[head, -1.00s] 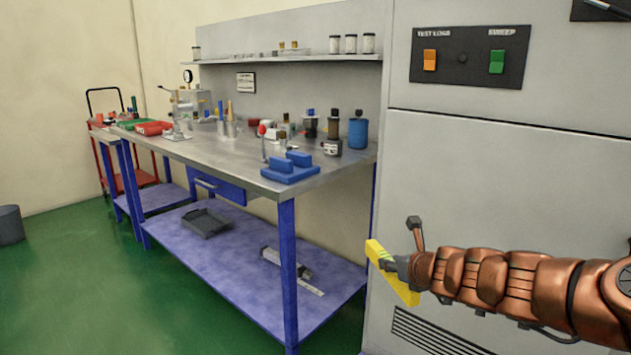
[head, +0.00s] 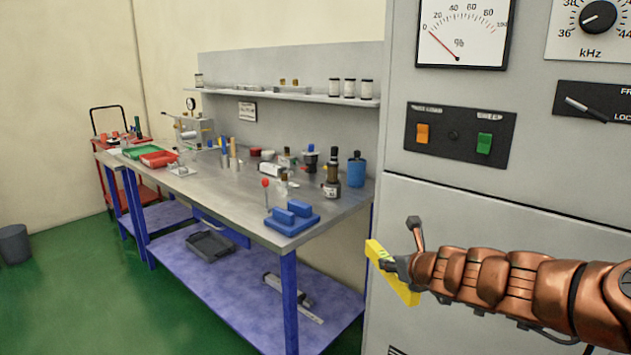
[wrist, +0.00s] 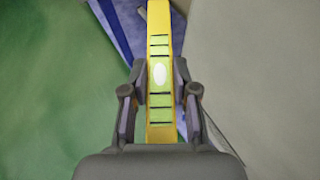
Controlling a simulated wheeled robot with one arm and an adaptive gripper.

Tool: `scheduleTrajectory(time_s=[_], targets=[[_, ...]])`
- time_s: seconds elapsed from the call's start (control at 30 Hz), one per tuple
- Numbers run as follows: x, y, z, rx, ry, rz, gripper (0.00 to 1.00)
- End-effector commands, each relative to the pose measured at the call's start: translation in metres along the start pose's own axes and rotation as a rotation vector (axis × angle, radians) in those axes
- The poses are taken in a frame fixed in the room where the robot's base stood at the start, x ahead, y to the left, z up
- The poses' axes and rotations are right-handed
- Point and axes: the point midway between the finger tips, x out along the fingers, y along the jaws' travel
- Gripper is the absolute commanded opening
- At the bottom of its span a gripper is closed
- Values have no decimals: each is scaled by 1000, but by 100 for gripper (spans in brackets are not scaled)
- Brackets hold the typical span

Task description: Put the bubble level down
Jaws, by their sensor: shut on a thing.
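The yellow bubble level (head: 406,288) is held in my gripper (head: 396,268) in front of the grey cabinet, right of the workbench. In the wrist view the level (wrist: 159,28) runs lengthwise between the two fingers of my gripper (wrist: 160,92), which are shut on its sides. Its pale vial and dark lines face the wrist camera. The green floor and a blue strip show below it. The level is clear of the bench top.
The metal workbench (head: 222,195) has a blue block fixture (head: 292,218) near its front corner and several bottles and tools behind. Its lower shelf (head: 235,293) holds a dark tray (head: 211,245). The grey cabinet (head: 450,200) stands close behind my arm.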

Motion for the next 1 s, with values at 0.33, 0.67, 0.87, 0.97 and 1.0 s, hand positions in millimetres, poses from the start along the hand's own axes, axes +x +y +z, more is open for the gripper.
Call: scheduleTrajectory(time_s=[0.33, 0.67, 0.87, 0.97, 1.0], targets=[[-31, 0, 57, 0, 0, 1, 0], [-37, 1, 67, 2, 0, 0, 0], [-34, 1, 60, 11, 2, -13, 0], [-33, 3, 57, 17, -2, -20, 0], [-32, 3, 54, 17, 1, -27, 0]])
